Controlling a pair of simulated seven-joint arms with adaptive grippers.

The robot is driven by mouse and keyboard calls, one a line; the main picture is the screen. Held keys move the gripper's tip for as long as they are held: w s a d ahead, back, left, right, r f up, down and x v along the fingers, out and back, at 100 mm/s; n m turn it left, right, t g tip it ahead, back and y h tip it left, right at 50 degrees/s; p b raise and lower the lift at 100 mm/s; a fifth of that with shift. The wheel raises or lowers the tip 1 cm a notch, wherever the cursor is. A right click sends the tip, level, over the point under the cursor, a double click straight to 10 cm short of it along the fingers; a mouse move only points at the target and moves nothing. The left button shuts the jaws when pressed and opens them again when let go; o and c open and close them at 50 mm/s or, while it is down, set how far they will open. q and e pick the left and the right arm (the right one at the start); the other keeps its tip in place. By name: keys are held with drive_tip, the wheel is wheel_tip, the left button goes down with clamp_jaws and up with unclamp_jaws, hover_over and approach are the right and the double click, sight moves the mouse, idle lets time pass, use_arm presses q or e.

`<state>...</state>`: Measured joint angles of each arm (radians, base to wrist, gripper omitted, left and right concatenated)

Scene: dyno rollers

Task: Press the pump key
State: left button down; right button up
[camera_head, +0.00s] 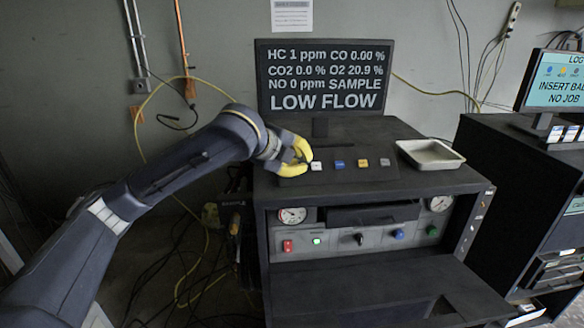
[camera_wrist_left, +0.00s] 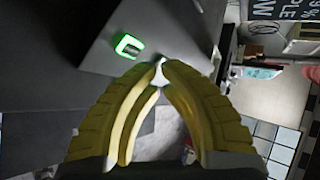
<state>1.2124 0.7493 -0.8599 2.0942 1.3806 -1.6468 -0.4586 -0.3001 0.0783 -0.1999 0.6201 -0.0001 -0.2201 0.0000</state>
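A row of small keys sits on the sloped panel on top of the dark analyzer cabinet: a white key (camera_head: 316,166), a blue key (camera_head: 339,164), a yellow key (camera_head: 363,163) and a grey key (camera_head: 385,162). Their labels are too small to read, so I cannot tell which is the pump key. My left gripper (camera_head: 306,166), with yellow fingers, is just left of the white key; contact is unclear. In the left wrist view its fingertips (camera_wrist_left: 160,62) meet, with nothing between them. A green-lit square (camera_wrist_left: 128,46) shows beyond the tips. My right gripper is out of view.
A monitor (camera_head: 322,75) reading "LOW FLOW" stands behind the keys. A shallow tray (camera_head: 430,166) lies right of them. The cabinet front has gauges and several coloured switches above a dark shelf (camera_head: 380,285). Another cabinet with a screen (camera_head: 556,80) stands at right.

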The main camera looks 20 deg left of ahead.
use_arm(q)
drive_tip(key=shift+s+d+r, duration=0.3)
drive_tip(key=shift+s+r, duration=0.45)
drive_tip(key=shift+r, duration=0.2)
drive_tip(key=shift+s+d+r, duration=0.3)
drive_tip(key=shift+s+r, duration=0.4)
drive_tip(key=shift+r, duration=0.25)
